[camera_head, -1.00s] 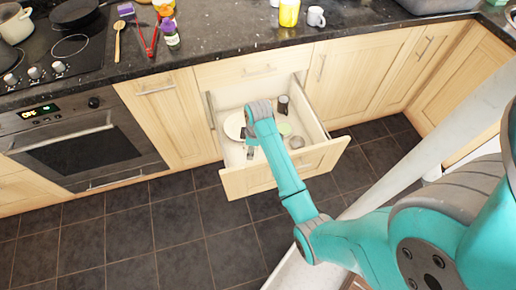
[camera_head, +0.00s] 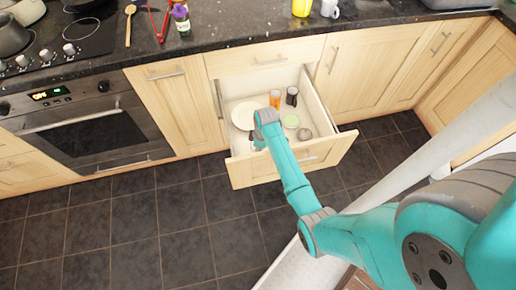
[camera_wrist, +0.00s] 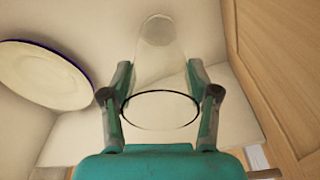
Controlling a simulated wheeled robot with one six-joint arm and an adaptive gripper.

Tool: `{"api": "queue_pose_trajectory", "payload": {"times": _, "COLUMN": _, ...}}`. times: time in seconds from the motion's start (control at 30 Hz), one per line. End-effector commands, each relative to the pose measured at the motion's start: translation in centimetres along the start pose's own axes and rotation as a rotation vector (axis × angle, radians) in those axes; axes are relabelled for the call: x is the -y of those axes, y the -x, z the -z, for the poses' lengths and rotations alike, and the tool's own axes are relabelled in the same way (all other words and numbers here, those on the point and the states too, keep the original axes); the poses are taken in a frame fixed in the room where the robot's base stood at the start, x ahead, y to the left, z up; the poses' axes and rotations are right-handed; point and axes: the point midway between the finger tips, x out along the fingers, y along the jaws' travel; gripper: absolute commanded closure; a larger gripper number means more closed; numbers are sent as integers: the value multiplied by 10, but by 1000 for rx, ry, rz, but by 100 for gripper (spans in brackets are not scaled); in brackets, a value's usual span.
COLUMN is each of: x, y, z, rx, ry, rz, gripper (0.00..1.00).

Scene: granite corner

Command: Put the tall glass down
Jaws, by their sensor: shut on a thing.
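The tall glass (camera_wrist: 160,62) is clear and shows in the wrist view between the two fingers of my gripper (camera_wrist: 160,76). My gripper is shut on it. Its open rim faces the camera and its far end points down into the open drawer (camera_head: 240,174). I cannot tell whether its base touches the drawer floor. In the head view my gripper (camera_head: 258,143) is over the front left part of the drawer, and the glass cannot be made out there.
The drawer holds a white plate (camera_head: 246,112), also in the wrist view (camera_wrist: 38,76), an orange cup (camera_head: 275,97), a dark cup (camera_head: 292,95), a pale green dish (camera_head: 291,121) and a grey round thing (camera_head: 304,134). The wooden drawer front is close to my gripper.

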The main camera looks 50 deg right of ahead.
Motion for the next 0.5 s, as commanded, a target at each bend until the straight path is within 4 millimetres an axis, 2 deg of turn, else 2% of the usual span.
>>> {"api": "queue_pose_trajectory", "payload": {"times": 0.07, "x": 0, "y": -2, "z": 0, "rx": 0, "ry": 0, "rz": 0, "gripper": 83}}
{"api": "queue_pose_trajectory", "payload": {"times": 0.1, "x": 0, "y": -2, "z": 0, "rx": 0, "ry": 0, "rz": 0, "gripper": 35}}
{"api": "queue_pose_trajectory", "payload": {"times": 0.2, "x": 0, "y": -2, "z": 0, "rx": 0, "ry": 0, "rz": 0, "gripper": 15}}
{"api": "queue_pose_trajectory", "payload": {"times": 0.5, "x": 0, "y": -2, "z": 0, "rx": 0, "ry": 0, "rz": 0, "gripper": 15}}
